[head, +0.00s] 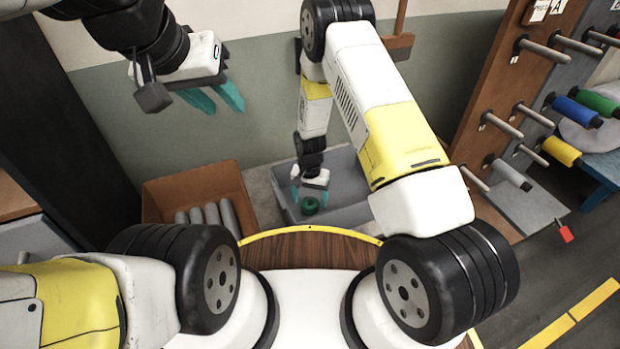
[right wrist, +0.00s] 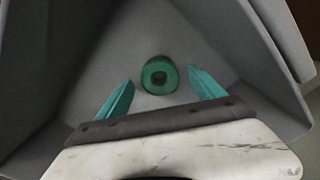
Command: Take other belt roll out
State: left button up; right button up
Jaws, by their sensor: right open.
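A green belt roll (head: 310,206) lies on the floor of a grey bin (head: 349,214). My right gripper (head: 310,192) is inside or just over the bin, close to the roll. In the right wrist view the roll (right wrist: 159,75) sits ahead of and between the two open teal fingers (right wrist: 160,88), with the bin wall (right wrist: 250,45) around it. Nothing is between the fingertips that I can see gripped. My left gripper (head: 220,102) hangs at the upper left, its teal fingers apart and empty, away from the bin.
A brown box (head: 190,181) with several grey cylinders (head: 208,214) stands left of the bin. A yellow-edged wooden surface (head: 312,250) lies in front.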

notch_tip(320, 180, down, 2)
jog(key=shift+f, duration=0.1)
jog(key=c, duration=1.5)
